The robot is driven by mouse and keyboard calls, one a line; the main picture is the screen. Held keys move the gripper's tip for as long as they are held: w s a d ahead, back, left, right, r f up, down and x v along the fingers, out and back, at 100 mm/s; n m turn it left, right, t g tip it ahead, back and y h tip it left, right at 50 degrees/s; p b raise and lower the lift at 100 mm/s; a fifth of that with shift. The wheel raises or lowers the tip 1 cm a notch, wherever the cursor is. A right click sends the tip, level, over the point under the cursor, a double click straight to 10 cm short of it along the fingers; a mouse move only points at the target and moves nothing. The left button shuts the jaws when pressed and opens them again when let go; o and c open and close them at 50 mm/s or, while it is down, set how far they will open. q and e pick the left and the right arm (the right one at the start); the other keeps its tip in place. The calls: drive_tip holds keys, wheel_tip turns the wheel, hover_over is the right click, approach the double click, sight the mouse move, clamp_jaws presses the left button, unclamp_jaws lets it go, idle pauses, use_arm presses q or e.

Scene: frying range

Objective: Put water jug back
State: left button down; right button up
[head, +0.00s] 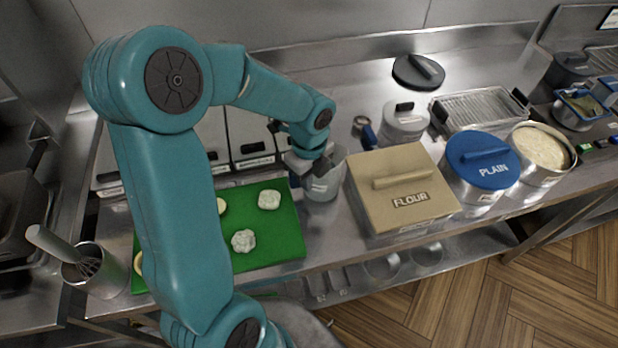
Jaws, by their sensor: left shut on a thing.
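The water jug (324,184) is a clear grey container between the green board and the flour box. My left gripper (311,172) reaches down to it from the left and is shut on it at its upper left side. The jug looks upright. I cannot tell whether its base touches the steel counter. The gripper hides part of the jug's rim and side. My right gripper does not show in the head view.
A green board (284,232) with several pale pieces lies left of the jug. The flour box (372,201) stands close on its right. Behind are a lidded pot (405,124) and a black lid (405,76). A blue-lidded pot (480,155) is farther right.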

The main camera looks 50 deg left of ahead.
use_arm(q)
drive_tip(key=shift+w+f, duration=0.15)
drive_tip(key=shift+f, duration=0.1)
drive_tip(key=shift+s+f, duration=0.1)
drive_tip(key=shift+s, duration=0.1)
drive_tip(key=c, duration=1.2)
unclamp_jaws()
drive_tip(key=shift+w+f, duration=0.1)
drive_tip(key=shift+c, duration=0.2)
wheel_tip(320, 180, up, 12)
drive_tip(key=shift+r, duration=0.25)
